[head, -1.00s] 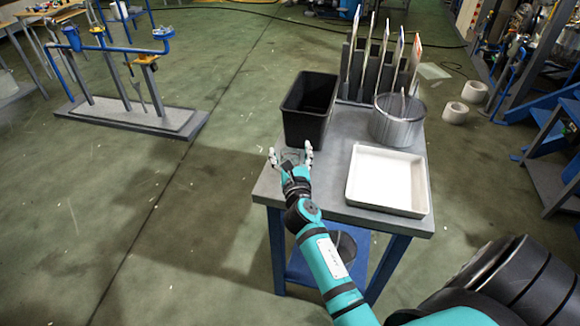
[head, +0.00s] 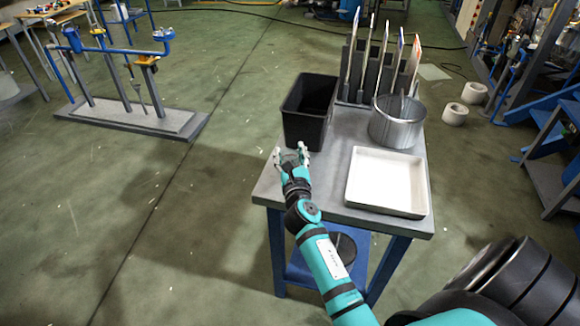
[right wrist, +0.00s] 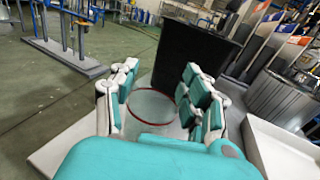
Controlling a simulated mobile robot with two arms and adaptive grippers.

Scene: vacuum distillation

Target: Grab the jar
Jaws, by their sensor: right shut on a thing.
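The jar is clear glass with a thin reddish rim (right wrist: 153,121). It stands at the left edge of the grey table, in front of the black bin, and is hard to make out in the head view. My right gripper (head: 290,152) is around it, with a finger on each side. In the right wrist view my right gripper (right wrist: 160,75) has its fingers against the jar's sides. The fingers hide parts of the jar. My left gripper is in neither view.
A black bin (head: 305,130) stands just behind the jar. A white tray (head: 352,188), a metal pot (head: 392,128) and a rack of upright panels (head: 372,75) share the grey table (head: 325,170).

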